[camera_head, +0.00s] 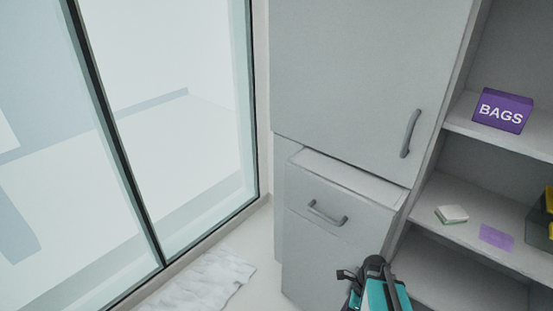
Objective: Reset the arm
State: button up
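My arm (380,290) shows at the bottom, right of centre, with dark joints and a teal part. My gripper (347,275) appears as a small dark end at the arm's left side, in front of the lower cabinet. It is too small to tell whether its fingers are apart. Nothing can be made out in it. The lower grey drawer front (335,240) with its curved handle (327,213) stands out from the cabinet, slightly open. The gripper looks apart from that handle.
A tall grey cabinet door (350,75) with a handle (411,133) is above. Shelves at right hold a purple BAGS box (502,110), a small white-green item (452,214) and a purple flat piece (496,237). Glass doors (190,100) are left; a white crumpled sheet (210,282) lies on the floor.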

jog(key=s+a+f+n+g+h, duration=0.1)
jog(key=s+a+f+n+h, duration=0.1)
jog(key=s+f+n, duration=0.4)
jog(key=s+a+f+n+g+h, duration=0.1)
jog(key=s+a+f+n, duration=0.2)
jog(key=s+n, duration=0.6)
notch_tip(320, 180, down, 3)
jog(key=n, duration=0.8)
jog(key=shift+s+a+r+g+h, duration=0.15)
jog(key=shift+s+g+h, duration=0.15)
jog(key=shift+g+h, duration=0.1)
jog(key=shift+o, duration=0.5)
